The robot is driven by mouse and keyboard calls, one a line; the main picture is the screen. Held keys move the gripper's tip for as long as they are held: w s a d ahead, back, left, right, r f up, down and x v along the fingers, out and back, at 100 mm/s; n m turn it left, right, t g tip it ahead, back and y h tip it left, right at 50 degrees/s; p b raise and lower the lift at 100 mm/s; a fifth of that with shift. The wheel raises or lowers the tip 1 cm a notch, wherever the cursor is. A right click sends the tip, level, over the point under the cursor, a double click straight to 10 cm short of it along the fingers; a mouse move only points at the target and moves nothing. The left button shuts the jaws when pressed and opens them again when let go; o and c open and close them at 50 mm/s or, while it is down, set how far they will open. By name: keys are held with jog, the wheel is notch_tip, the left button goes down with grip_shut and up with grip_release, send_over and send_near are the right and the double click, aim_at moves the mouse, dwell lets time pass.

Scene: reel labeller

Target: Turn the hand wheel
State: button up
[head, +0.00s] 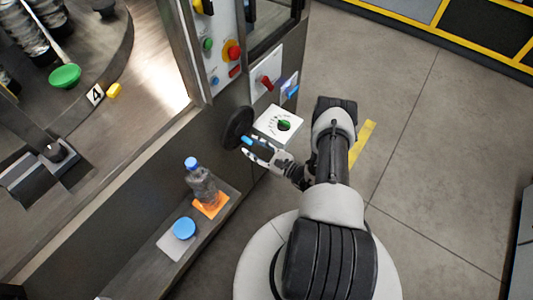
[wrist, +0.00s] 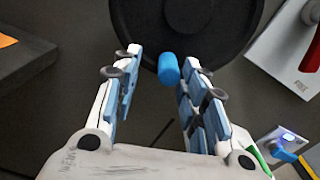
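The hand wheel (head: 237,127) is a black disc on the machine's dark side panel. In the wrist view the wheel (wrist: 195,25) fills the top middle, and its blue handle (wrist: 168,69) sticks out toward me. My gripper (head: 251,147) is at the wheel. In the wrist view my gripper (wrist: 160,64) is open, with the handle between its two fingers. The handle is nearer the right finger; a gap shows to the left finger. I cannot tell whether the right finger touches it.
A white dial panel with a green knob (head: 284,125) sits close right of the wheel. A red switch (head: 265,83) is above. A bottle (head: 201,185) and a blue round object (head: 184,228) stand on the ledge below. The floor to the right is clear.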

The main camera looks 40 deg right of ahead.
jog(key=v, duration=1)
jog(key=shift+s, duration=0.25)
jog(key=shift+d+r, duration=0.1)
jog(key=shift+d, duration=0.05)
